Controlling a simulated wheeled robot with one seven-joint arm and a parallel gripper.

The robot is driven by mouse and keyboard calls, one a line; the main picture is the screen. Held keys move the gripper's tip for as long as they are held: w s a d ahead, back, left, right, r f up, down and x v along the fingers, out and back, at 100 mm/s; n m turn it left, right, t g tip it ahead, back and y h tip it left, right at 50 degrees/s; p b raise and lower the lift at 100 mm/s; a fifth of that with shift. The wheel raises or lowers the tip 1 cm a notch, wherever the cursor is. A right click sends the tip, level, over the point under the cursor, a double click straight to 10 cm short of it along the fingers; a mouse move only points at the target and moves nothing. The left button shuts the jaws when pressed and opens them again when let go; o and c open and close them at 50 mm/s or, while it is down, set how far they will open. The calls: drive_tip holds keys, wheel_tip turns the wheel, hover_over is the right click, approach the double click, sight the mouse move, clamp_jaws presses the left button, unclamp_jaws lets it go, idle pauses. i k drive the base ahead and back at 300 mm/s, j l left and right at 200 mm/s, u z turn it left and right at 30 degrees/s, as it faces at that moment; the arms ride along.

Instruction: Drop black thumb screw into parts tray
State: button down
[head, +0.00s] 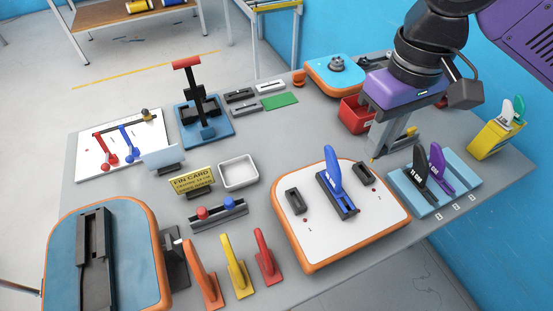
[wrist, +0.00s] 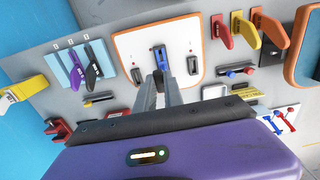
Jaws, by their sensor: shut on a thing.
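My gripper (head: 378,155) is shut over the table, just beyond the far right corner of the white board. A small brassy tip shows at its fingertips; I take it for the black thumb screw (head: 373,160), mostly hidden by the fingers. The parts tray (head: 238,187) is a shallow, pale metal tray, empty, left of the white board and apart from my gripper. It also shows in the wrist view (wrist: 213,92).
The white board (head: 310,238) carries an upright blue fin (head: 333,175) and two black side boxes. A rack with red and blue knobs (head: 220,217) and a yellow fin card (head: 192,181) stand near the tray. Upright fins on a blue stand (head: 430,198) are at right.

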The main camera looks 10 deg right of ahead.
sight(244, 175)
drive_tip(key=i+j+u, duration=0.25)
drive_tip(key=j, duration=0.3)
drive_tip(key=i+j+u, duration=0.3)
drive_tip(key=i+j, duration=0.15)
